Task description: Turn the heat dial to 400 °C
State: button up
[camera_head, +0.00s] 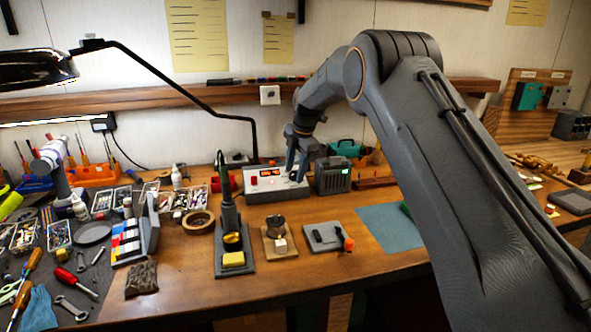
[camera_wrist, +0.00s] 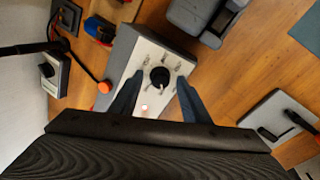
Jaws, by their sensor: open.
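The heat dial (camera_wrist: 160,76) is a round black knob with a pale pointer mark on a light panel with small markings around it. The mark lies toward the lower side of the knob in the wrist view; the numbers are too small to read. My gripper (camera_wrist: 160,82) is open, with one dark finger on each side of the dial. I cannot tell whether the fingers touch it. In the head view, my gripper (camera_head: 298,172) is at the right end of the light-fronted station (camera_head: 262,188) with red displays; its dial is hidden there.
A dark grey box (camera_head: 333,177) stands close to the right of the station. In front are an upright iron holder (camera_head: 231,225), a brown tape roll (camera_head: 198,222) and a small grey plate (camera_head: 322,237). A blue-green mat (camera_head: 388,228) is mostly bare.

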jog(key=c, duration=1)
jog(key=shift+c, duration=0.2)
